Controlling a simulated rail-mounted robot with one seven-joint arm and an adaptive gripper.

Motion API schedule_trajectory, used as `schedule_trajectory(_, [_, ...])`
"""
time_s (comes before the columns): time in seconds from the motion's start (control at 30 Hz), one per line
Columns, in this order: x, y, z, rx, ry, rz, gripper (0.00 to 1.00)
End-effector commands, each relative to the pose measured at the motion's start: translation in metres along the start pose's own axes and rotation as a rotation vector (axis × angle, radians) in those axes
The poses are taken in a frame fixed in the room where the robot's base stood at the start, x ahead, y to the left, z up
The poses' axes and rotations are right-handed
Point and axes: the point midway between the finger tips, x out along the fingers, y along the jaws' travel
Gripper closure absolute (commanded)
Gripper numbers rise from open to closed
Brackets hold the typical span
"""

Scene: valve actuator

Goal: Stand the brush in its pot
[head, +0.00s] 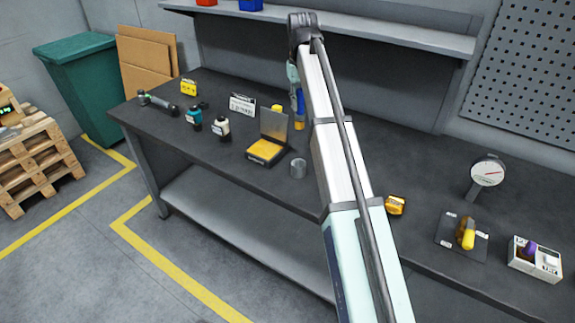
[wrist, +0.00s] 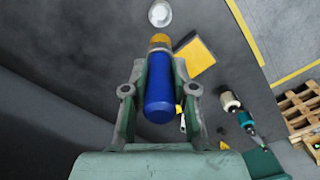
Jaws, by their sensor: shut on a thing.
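The brush (wrist: 159,97) has a blue handle and an orange-yellow end. My gripper (wrist: 160,80) is shut on its handle, with a finger on each side. In the head view the blue of the brush (head: 299,102) shows below the end of my arm, above the back of the bench, partly hidden by the arm. A small grey round pot (head: 298,168) stands near the bench's front edge, just left of my arm. In the wrist view the pot (wrist: 160,13) is at the top, beyond the brush's orange end and apart from it. I cannot see inside it clearly.
A yellow box with a raised grey lid (head: 266,150) stands left of the pot. Several bottles and a tool sit further left. A dial gauge (head: 486,172) and a white box (head: 536,259) are at the right. The shelf (head: 400,35) runs behind my arm.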

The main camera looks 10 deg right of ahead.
Motion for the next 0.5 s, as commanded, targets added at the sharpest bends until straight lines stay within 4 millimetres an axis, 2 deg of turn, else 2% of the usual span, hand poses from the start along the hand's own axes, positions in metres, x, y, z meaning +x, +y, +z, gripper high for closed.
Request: schedule_trajectory(0.5, [0.116,-0.001,0.003,0.0,-0.003,0.0,1.0])
